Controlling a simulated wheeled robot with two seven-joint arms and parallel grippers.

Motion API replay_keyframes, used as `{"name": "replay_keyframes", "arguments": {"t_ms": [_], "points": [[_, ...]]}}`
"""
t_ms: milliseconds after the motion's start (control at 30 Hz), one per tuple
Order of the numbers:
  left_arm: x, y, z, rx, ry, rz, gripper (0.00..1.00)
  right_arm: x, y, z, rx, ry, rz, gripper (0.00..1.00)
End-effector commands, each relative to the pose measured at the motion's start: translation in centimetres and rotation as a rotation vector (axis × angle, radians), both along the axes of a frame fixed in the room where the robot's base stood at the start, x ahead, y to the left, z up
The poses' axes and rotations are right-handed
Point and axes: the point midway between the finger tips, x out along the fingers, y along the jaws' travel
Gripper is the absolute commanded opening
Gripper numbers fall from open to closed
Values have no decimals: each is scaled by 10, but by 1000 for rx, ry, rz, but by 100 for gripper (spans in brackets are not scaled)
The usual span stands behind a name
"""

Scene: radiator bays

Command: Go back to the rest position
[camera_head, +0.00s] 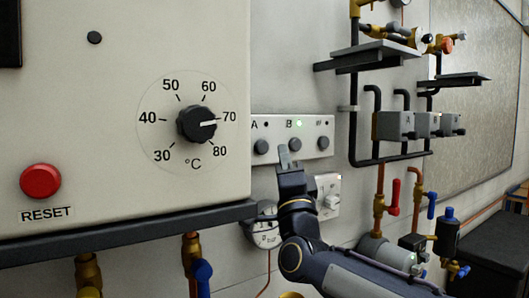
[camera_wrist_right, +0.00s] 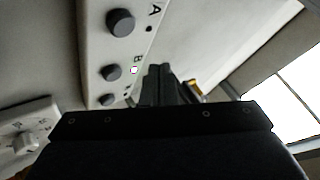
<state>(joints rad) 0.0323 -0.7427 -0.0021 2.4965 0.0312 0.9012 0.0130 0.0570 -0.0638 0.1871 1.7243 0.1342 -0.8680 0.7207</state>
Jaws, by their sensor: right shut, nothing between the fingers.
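My right gripper (camera_head: 284,158) is raised in front of the wall, its fingers pointing up. It is shut and empty. In the head view its tips overlap the lower edge of the white three-button panel (camera_head: 275,149), between the buttons A (camera_head: 261,146) and B (camera_head: 295,144). In the right wrist view the shut fingers (camera_wrist_right: 160,72) are beside the panel (camera_wrist_right: 92,40), near button B (camera_wrist_right: 110,72). I cannot tell whether they touch it. My left gripper is not in view.
A large control box (camera_head: 110,60) with a temperature dial (camera_head: 196,123) and red RESET button (camera_head: 40,181) stands out at the left. Pipes and valves (camera_head: 393,197) are further right, below wall shelves (camera_head: 375,54).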

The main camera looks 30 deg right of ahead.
Motion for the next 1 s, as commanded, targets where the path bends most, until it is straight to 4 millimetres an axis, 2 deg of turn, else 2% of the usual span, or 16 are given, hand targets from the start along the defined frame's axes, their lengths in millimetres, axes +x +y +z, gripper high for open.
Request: {"name": "replay_keyframes", "arguments": {"t_ms": [333, 467, 567, 667, 700, 800, 900, 1000], "points": [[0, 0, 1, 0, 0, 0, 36, 0, 1, -2, -8, 15, 1, 0], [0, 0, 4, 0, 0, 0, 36, -1, 11, -24, -83, 160, 19, 0], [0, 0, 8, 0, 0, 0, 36, -9, 27, -69, -210, 394, 57, 0], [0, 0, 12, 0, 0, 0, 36, -32, 44, -137, -368, 676, 123, 0], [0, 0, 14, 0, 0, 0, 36, -44, 51, -165, -429, 780, 156, 0], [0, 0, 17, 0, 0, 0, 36, -83, 66, -231, -564, 1010, 254, 0], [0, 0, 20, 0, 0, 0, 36, -129, 80, -290, -686, 1205, 371, 0], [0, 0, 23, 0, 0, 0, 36, -176, 92, -338, -787, 1359, 495, 0]]}}
